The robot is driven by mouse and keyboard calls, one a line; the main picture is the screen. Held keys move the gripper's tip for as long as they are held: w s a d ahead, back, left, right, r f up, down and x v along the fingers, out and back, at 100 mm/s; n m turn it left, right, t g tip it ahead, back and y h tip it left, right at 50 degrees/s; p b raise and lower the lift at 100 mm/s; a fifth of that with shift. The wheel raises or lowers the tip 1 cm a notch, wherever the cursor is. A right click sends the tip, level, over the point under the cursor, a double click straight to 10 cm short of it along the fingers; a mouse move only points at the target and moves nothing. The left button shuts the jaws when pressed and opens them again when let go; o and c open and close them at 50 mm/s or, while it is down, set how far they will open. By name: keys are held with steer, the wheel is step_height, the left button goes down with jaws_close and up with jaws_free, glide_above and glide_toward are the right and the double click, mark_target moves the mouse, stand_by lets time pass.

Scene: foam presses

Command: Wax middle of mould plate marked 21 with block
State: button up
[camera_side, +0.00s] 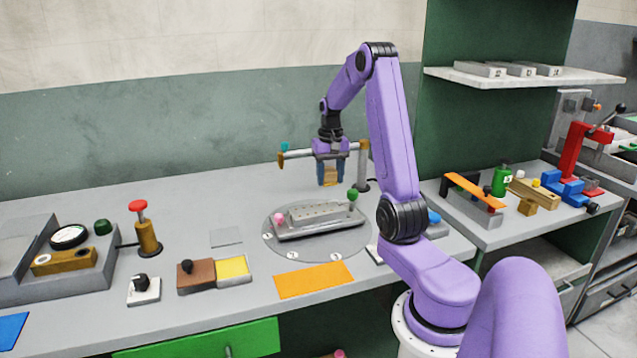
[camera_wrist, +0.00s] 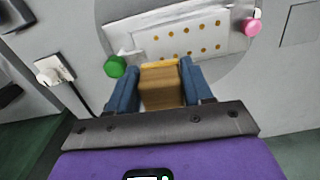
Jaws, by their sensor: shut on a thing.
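My gripper (camera_side: 330,183) is shut on a tan block (camera_side: 330,174), held above the back right of the mould plate. In the wrist view the block (camera_wrist: 161,92), with a yellow far end, sits between the blue fingers of my gripper (camera_wrist: 159,68). A grey mould plate (camera_side: 315,218) with rows of holes lies on a round grey disc (camera_side: 354,243). The plate (camera_wrist: 222,43) also shows beyond the block in the wrist view, its holes gold-coloured. A green knob (camera_side: 353,195) and a pink knob (camera_side: 279,218) are at its ends. I cannot read a 21 on it.
An orange sheet (camera_side: 314,280) lies before the disc. A post with a red knob (camera_side: 138,206) stands left. Three grey plates (camera_side: 508,69) rest on the shelf.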

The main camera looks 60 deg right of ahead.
mark_target(330, 209)
steer(key=shift+f, duration=3.65)
steer(key=shift+w+a+f, duration=0.15)
steer(key=shift+w+a, duration=0.5)
steer(key=shift+w+a+f, duration=0.15)
steer(key=shift+w+a, duration=0.45)
steer(key=shift+w, duration=0.05)
steer(key=shift+w+a, duration=1.45)
steer(key=shift+a, duration=0.05)
steer(key=shift+s+d, duration=2.8)
steer(key=shift+s, duration=0.05)
steer(key=shift+w+r, duration=0.1)
steer(key=shift+r, duration=3.95)
steer(key=shift+a, duration=0.1)
